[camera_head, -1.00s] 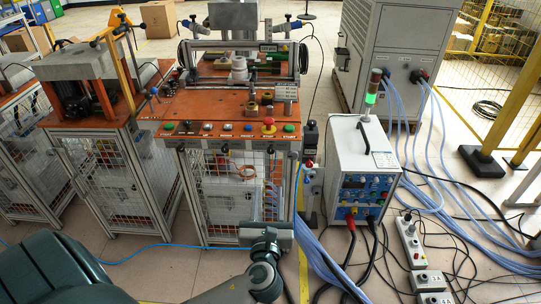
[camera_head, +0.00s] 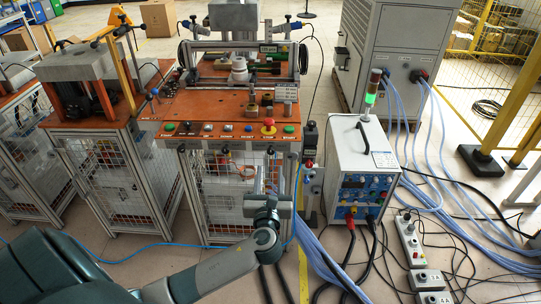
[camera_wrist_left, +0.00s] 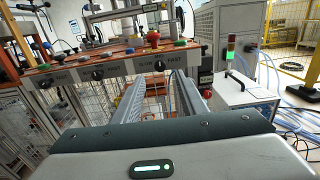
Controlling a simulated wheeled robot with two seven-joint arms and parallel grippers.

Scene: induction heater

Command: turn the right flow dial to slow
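The right flow dial (camera_wrist_left: 159,66) is a small black knob on the grey front strip of the orange-topped station, between the printed words SLOW and FAST. Its pointer direction is too small to read. My left gripper (camera_wrist_left: 157,80) is open and empty, its two fingers apart and pointing at the strip. In the wrist view the dial appears between and just beyond the fingertips; I cannot tell that they touch it. In the head view my left gripper (camera_head: 268,168) is in front of the station's right side, below the tabletop edge. My right gripper is not in view.
Another black dial (camera_wrist_left: 98,75) is on the strip to the left. A red mushroom button (camera_wrist_left: 152,38) and coloured buttons sit above. The white power unit (camera_head: 362,160) with a lit green lamp stands to the right. Cables and hoses lie on the floor there.

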